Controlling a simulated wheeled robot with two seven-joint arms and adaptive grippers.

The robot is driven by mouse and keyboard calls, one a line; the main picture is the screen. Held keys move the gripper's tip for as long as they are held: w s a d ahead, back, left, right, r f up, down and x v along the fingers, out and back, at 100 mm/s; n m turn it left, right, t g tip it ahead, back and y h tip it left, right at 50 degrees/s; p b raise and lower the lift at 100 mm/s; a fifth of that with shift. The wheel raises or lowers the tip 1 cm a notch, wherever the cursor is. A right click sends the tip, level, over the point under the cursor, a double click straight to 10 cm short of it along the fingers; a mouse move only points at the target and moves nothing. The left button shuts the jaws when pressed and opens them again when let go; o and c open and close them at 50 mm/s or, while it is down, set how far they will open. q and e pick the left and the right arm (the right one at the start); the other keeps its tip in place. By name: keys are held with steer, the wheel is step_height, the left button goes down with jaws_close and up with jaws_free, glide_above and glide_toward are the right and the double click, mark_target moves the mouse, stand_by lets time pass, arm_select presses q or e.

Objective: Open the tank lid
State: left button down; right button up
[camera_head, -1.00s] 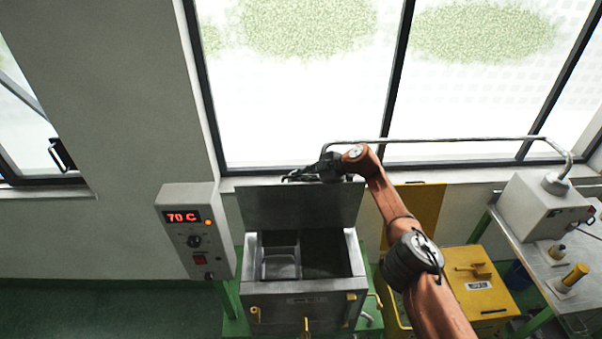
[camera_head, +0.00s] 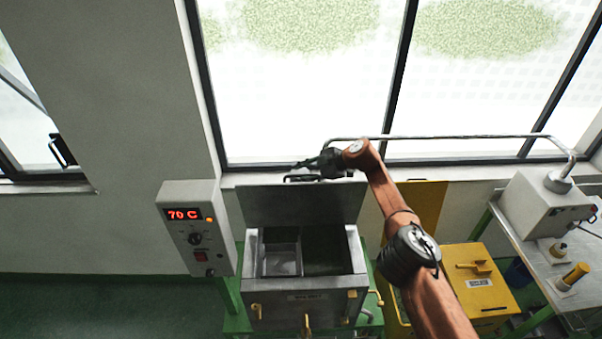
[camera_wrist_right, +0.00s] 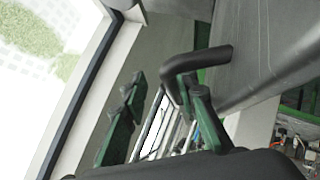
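The grey metal tank (camera_head: 300,290) stands in the lower middle of the head view, its top open and its inner compartments showing. The tank lid (camera_head: 300,205) stands raised, roughly upright, at the tank's back edge. Its black handle (camera_head: 298,178) is at the lid's top edge; in the wrist view the handle (camera_wrist_right: 205,62) lies by the right-hand finger. My right gripper (camera_head: 305,164) is just above the handle. In the wrist view the two green-black fingers of my right gripper (camera_wrist_right: 163,122) are spread apart with nothing clamped between them. Contact with the handle is unclear. My left gripper is not in view.
A control box (camera_head: 196,230) reading 70 C stands left of the tank. A yellow bin (camera_head: 485,297) and a bench with a grey machine (camera_head: 540,212) are on the right. A metal pipe (camera_head: 450,139) runs behind my right arm, before the windows.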

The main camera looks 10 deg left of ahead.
steer(key=shift+w, duration=0.1)
steer(key=v, duration=1.2)
stand_by(0.4)
